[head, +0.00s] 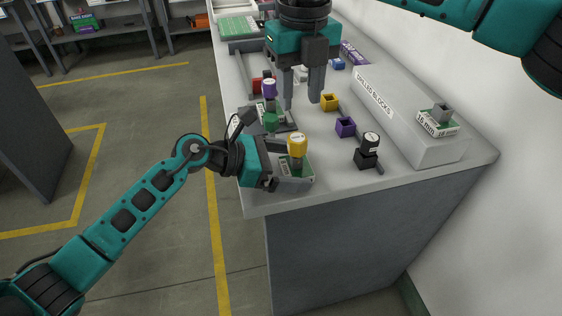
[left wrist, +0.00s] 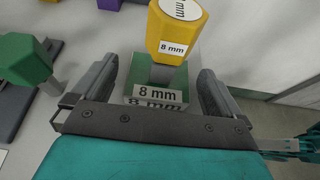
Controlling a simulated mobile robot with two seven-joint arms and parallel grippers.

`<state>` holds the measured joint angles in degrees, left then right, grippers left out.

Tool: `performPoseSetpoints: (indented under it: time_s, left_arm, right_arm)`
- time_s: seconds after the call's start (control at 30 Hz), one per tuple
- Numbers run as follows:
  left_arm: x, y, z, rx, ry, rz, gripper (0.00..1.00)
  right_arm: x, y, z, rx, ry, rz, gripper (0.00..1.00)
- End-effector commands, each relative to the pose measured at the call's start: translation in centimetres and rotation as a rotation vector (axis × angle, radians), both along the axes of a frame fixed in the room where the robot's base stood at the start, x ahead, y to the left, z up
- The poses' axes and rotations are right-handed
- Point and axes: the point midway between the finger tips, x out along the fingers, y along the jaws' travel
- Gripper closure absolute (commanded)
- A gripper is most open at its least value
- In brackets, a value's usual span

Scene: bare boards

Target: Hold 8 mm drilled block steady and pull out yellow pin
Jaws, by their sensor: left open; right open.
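The yellow pin (head: 297,143) has a hexagonal head marked 8 mm and stands upright in the 8 mm drilled block (head: 305,167), near the bench's front left corner. My left gripper (head: 295,168) is open, low at that block. In the left wrist view, its fingers lie on both sides of the green-topped block (left wrist: 193,72), with the yellow pin (left wrist: 177,38) rising between them; contact with the block cannot be told. My right gripper (head: 301,103) is open and empty, pointing down over the bench behind the yellow pin.
A green pin (head: 271,120) and a purple pin (head: 269,88) stand behind left. A long grey DRILLED BLOCKS tray (head: 410,122) holds a 16 mm block (head: 437,124).

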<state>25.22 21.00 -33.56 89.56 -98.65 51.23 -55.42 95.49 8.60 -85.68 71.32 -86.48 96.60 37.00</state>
Motion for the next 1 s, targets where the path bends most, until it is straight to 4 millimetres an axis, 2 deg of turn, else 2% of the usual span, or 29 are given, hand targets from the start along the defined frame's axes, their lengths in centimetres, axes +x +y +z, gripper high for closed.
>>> performPoseSetpoints:
  time_s: [0.17,0.7,1.0]
  left_arm:
    - [0.01,0.02,0.01,0.0,0.0,0.0,0.0]
    - [0.0,0.06,-0.01,0.0,0.001,0.0,0.52]
    - [0.0,0.07,0.0,0.0,0.001,0.0,0.54]
  right_arm:
    - [0.0,0.01,0.0,0.0,0.0,0.0,0.57]
    - [0.0,0.01,0.0,0.0,0.0,0.0,0.57]
    - [0.0,0.0,0.0,0.0,0.0,0.0,0.57]
